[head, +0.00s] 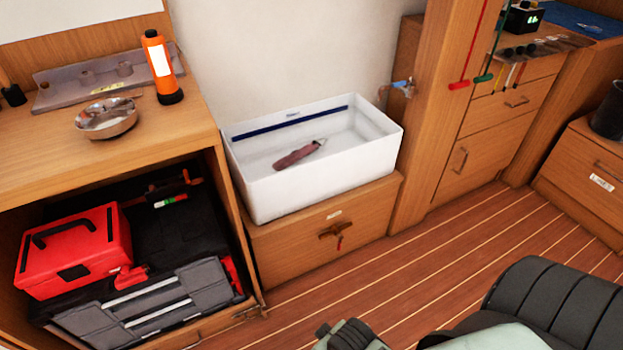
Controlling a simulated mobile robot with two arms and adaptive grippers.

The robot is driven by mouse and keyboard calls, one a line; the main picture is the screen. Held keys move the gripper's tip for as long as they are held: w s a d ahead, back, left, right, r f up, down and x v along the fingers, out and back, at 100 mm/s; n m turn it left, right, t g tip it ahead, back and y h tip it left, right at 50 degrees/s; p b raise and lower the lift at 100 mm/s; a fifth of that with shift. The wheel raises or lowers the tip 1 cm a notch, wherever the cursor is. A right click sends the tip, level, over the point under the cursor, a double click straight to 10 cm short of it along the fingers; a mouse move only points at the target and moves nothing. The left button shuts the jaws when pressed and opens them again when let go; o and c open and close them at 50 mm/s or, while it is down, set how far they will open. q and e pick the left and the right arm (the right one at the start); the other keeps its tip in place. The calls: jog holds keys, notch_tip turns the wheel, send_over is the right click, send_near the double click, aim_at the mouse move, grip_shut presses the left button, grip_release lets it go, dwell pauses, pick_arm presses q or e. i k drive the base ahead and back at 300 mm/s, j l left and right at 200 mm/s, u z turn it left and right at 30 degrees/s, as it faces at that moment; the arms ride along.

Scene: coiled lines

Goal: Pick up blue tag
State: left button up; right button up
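A small blue piece (402,84) shows beside a metal fitting at the wooden post, just right of the white basin's back corner. It is the only small blue item I can pick out, and it is too small to tell whether it is a tag. No gripper fingers show in the head view. Pale green and dark parts at the bottom edge look like my own arm, apart from the blue piece.
A white basin (262,192) holding a dark reddish tool (298,155) stands on a wooden drawer unit (290,248). An open cabinet at left holds a red toolbox (75,250). An orange flashlight (160,68) stands on top.

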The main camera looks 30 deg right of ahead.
aim_at(593, 29)
jog(key=z, duration=2.45)
